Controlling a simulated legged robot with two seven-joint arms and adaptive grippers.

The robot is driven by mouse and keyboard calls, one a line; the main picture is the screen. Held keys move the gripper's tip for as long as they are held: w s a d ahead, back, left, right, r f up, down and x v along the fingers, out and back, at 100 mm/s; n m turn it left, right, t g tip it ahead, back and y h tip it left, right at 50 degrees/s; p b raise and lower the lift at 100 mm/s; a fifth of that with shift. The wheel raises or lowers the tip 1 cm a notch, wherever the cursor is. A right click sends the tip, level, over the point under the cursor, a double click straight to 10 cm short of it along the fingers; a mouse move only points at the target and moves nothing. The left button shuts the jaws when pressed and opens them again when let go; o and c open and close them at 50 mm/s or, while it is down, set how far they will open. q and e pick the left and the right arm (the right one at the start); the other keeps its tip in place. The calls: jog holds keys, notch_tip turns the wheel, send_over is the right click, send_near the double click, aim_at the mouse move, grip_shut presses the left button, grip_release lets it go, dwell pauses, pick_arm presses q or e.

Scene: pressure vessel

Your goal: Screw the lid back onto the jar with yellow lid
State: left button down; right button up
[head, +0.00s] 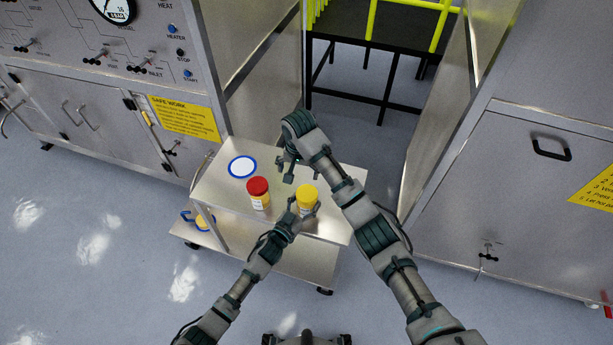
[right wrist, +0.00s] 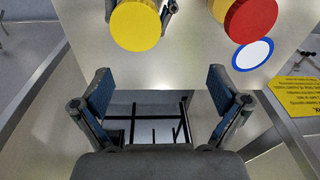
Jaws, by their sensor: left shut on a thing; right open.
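The jar with the yellow lid (head: 307,198) stands upright on the small metal cart's top (head: 222,187). In the right wrist view its yellow lid (right wrist: 136,25) shows from above, sitting on top of the jar. I cannot tell how tightly it sits. My left gripper (head: 300,211) is shut on this jar from its left side. My right gripper (head: 287,170) is open and empty, over the cart beyond the jars. In the right wrist view its open fingers (right wrist: 157,92) are apart from the lid.
A jar with a red lid (head: 258,193) stands left of the yellow one. A white disc with a blue rim (head: 242,167) lies on the cart top. A blue and yellow item (head: 197,219) is on the lower shelf. Metal cabinets (head: 530,190) stand at both sides.

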aim_at(307, 193)
jog(key=n, duration=0.3)
jog(key=shift+d+r+n, duration=0.1)
jog(key=shift+r+n, duration=0.15)
jog(key=shift+n, duration=0.15)
jog(key=n, duration=0.6)
jog(key=shift+s+d, duration=0.2)
jog(key=shift+d, duration=0.05)
jog(key=n, duration=0.2)
jog(key=d+n, duration=0.1)
jog(key=n, duration=0.1)
jog(key=shift+s+f+g, duration=0.3)
jog(key=shift+g, duration=0.1)
jog(key=n, duration=0.3)
jog(key=shift+s+d+f, duration=0.25)
jog(key=shift+d+f, duration=0.05)
jog(key=shift+d, duration=0.1)
jog(key=shift+f, duration=4)
